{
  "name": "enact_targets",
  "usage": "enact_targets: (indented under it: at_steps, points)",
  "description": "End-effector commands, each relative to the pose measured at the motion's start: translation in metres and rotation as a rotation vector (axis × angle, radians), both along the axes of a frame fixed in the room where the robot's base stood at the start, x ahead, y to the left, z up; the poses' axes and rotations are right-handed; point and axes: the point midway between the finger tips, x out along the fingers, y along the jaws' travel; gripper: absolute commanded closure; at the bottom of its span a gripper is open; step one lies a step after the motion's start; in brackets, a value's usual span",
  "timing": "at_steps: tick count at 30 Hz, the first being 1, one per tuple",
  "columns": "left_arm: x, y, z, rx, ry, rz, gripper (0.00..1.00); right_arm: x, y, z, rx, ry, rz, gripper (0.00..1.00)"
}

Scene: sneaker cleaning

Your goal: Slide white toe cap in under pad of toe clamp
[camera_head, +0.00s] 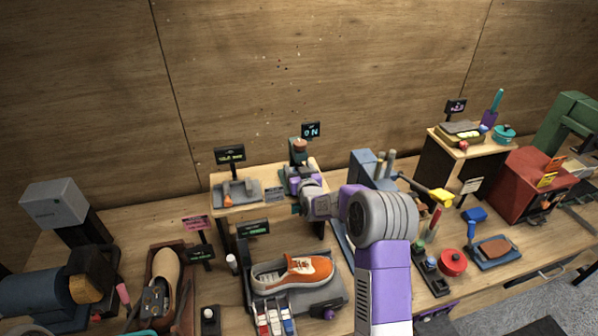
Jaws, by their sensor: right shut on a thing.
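An orange and white sneaker (308,268) lies on its side-on length on a dark grey stand (328,293) at the front middle. My right gripper (295,184) is by the wooden shelf behind the sneaker, apart from the shoe. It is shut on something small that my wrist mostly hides. My left gripper is not in view.
The wooden shelf (240,207) carries a grey tray (240,192) and a green device with a brown top (299,148). Small red, white and blue blocks (274,318) stand in front of the sneaker. A brown shoe (160,280) is at left, a red round pot (453,263) at right.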

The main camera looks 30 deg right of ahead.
Motion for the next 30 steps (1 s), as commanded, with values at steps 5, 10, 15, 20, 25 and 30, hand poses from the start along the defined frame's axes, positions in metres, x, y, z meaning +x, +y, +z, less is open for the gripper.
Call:
enact_targets:
  at_steps: [5, 10, 15, 20, 25, 30]
  points:
    - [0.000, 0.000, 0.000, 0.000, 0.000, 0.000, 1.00, 0.000, 0.000, 0.000, 0.000, 0.000, 0.000, 0.30]
    - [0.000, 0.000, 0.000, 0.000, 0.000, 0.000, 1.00, 0.000, 0.000, 0.000, 0.000, 0.000, 0.000, 0.04]
    - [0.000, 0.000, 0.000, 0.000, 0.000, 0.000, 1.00, 0.000, 0.000, 0.000, 0.000, 0.000, 0.000, 0.01]
    - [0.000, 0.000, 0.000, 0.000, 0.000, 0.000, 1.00, -0.002, 0.000, 0.000, 0.000, 0.001, 0.000, 0.01]
    - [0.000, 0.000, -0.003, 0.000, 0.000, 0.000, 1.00, -0.015, 0.003, 0.002, 0.000, 0.000, 0.000, 0.01]
    - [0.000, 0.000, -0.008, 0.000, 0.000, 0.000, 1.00, -0.038, 0.010, 0.005, 0.001, 0.001, 0.001, 0.01]
